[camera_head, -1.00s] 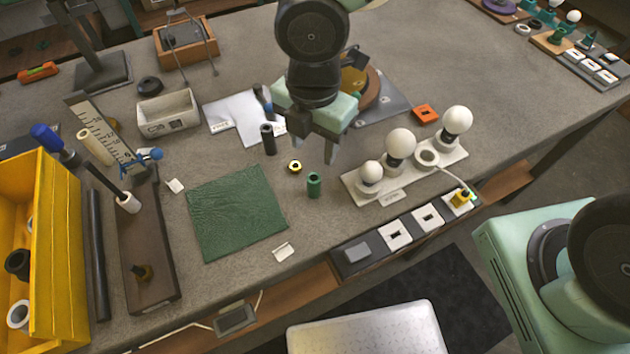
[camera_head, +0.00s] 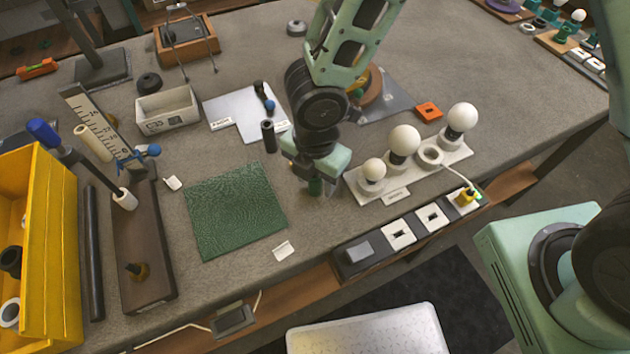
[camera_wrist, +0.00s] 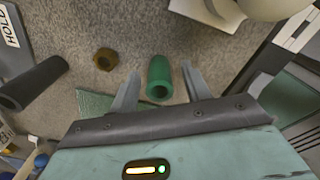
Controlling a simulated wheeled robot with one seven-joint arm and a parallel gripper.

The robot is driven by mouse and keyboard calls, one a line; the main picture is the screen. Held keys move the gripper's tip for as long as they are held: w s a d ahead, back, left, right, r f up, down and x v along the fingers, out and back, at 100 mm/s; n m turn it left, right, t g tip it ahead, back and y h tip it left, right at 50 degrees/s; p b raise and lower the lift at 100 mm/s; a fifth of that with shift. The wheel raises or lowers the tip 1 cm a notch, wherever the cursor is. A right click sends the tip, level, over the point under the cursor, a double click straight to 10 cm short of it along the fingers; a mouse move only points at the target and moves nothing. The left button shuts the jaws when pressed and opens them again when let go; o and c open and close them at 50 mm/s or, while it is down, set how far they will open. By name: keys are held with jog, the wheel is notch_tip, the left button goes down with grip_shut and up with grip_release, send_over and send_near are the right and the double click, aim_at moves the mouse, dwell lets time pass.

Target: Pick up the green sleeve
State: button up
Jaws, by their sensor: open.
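The green sleeve (camera_head: 316,187) stands on the grey table, to the right of the green mat (camera_head: 236,210). In the head view my gripper (camera_head: 317,184) is directly over it and hides most of it. In the wrist view the green sleeve (camera_wrist: 159,77) shows as a hollow cylinder between the two fingers of my gripper (camera_wrist: 158,88). The fingers are apart, with a gap on each side of the sleeve. I cannot tell exactly how far down the fingers reach along it.
A white base with several bulbs (camera_head: 404,140) stands close on the right. A black sleeve (camera_head: 268,137) stands to the left of my gripper and also shows in the wrist view (camera_wrist: 33,83). A brass nut (camera_wrist: 106,59) lies nearby. The green mat area is clear.

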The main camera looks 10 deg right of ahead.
grip_shut()
